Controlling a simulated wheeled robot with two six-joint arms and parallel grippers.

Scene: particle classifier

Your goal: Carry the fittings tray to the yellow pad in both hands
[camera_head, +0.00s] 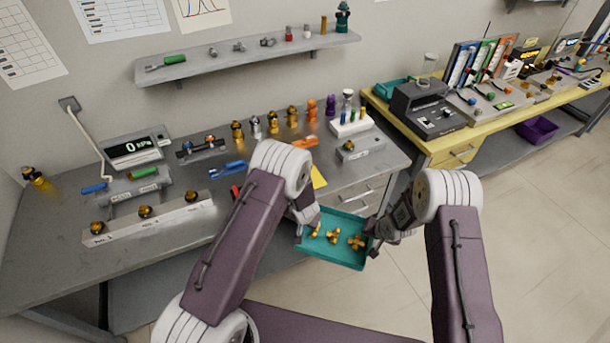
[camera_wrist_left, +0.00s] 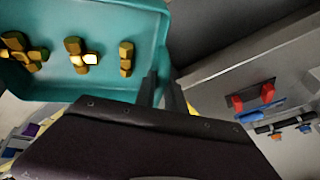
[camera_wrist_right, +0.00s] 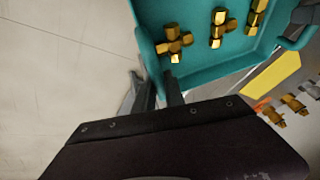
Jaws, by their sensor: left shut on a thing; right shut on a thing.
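The teal fittings tray (camera_head: 330,256) is held off the bench, in front of its front edge, and looks roughly level. Several brass fittings (camera_head: 334,236) lie in it. My left gripper (camera_head: 309,224) is shut on the tray's left side, and my right gripper (camera_head: 373,238) is shut on its right side. The left wrist view shows the tray (camera_wrist_left: 105,18) beside the fingers (camera_wrist_left: 161,88); the right wrist view shows it (camera_wrist_right: 205,78) beside the fingers (camera_wrist_right: 160,88). The yellow pad (camera_head: 318,177) lies on the bench near its front edge, partly hidden by my left arm.
The grey bench (camera_head: 70,270) holds a pressure readout (camera_head: 135,147), a fitting rail (camera_head: 150,215) and a row of brass fittings at the back. A grey block (camera_head: 360,149) sits right of the pad. A yellow bench (camera_head: 480,135) stands at right. Open floor (camera_head: 530,240) lies at right.

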